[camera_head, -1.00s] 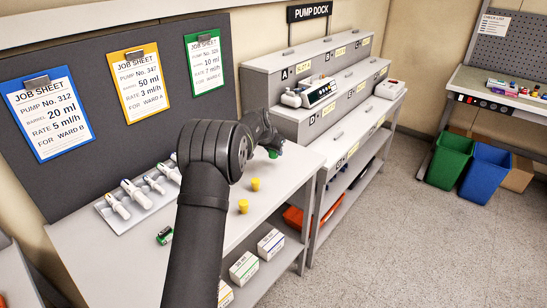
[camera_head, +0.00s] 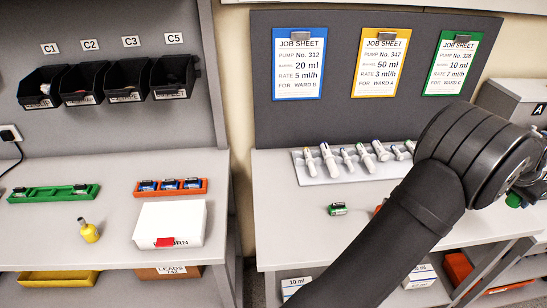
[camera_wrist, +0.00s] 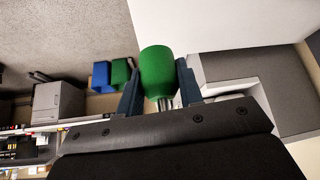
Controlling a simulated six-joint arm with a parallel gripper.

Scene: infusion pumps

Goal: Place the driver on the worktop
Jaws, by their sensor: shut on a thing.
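The driver (camera_wrist: 158,66) has a thick green handle with a short metal shaft at its lower end in the wrist view. My gripper (camera_wrist: 158,90) is shut on it, one finger on each side. In the head view my gripper (camera_head: 527,188) is at the right edge, mostly hidden by my arm, with a bit of green handle (camera_head: 514,200) showing below it. The driver is held in the air. A grey worktop (camera_head: 290,200) lies under the job sheets. A second grey worktop (camera_head: 60,255) stands at the left.
A rack of white syringes (camera_head: 352,160) and a small green part (camera_head: 338,209) are on the right worktop. The left worktop holds a green tray (camera_head: 50,193), an orange tray (camera_head: 170,187), a white box (camera_head: 170,222) and a yellow bottle-like thing (camera_head: 89,231). Its front middle is clear.

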